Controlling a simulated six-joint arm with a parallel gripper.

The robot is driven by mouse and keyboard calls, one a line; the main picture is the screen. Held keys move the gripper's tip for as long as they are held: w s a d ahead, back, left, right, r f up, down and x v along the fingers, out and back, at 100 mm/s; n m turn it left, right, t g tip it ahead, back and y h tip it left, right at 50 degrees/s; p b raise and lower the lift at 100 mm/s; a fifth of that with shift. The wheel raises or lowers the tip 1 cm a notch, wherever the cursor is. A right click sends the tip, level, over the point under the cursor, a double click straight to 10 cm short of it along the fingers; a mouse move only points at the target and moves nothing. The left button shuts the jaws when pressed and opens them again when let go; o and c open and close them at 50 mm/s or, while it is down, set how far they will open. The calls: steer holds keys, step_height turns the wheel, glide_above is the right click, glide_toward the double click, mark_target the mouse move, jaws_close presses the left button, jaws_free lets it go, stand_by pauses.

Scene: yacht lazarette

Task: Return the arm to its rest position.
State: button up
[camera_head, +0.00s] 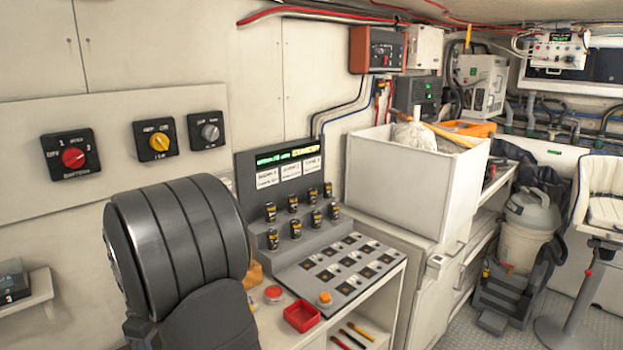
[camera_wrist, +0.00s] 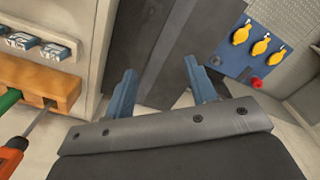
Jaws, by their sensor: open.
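My gripper (camera_wrist: 160,70) shows in the wrist view with its two blue fingers spread apart. It is open, and nothing is between the fingers. A dark grey surface lies beyond the fingertips, and I cannot tell how far off it is. In the head view my dark grey arm (camera_head: 185,235) is folded large in the left foreground and covers the left part of the console. The gripper itself does not show in the head view.
Rotary switches (camera_head: 72,157) are on the wall. A white bin (camera_head: 400,185) stands right. The wrist view shows a wooden rack (camera_wrist: 25,80) and a blue panel (camera_wrist: 233,60).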

steer(key=shift+w+d+r+m, duration=0.3)
steer(key=shift+d+m, duration=0.4)
steer(key=shift+d, duration=0.15)
steer(key=shift+w+d+r+m, duration=0.25)
steer(key=shift+d+m, duration=0.45)
steer(key=shift+d, duration=0.1)
steer(key=shift+w+d+r+m, duration=0.3)
steer(key=shift+d+m, duration=0.4)
steer(key=shift+d, duration=0.15)
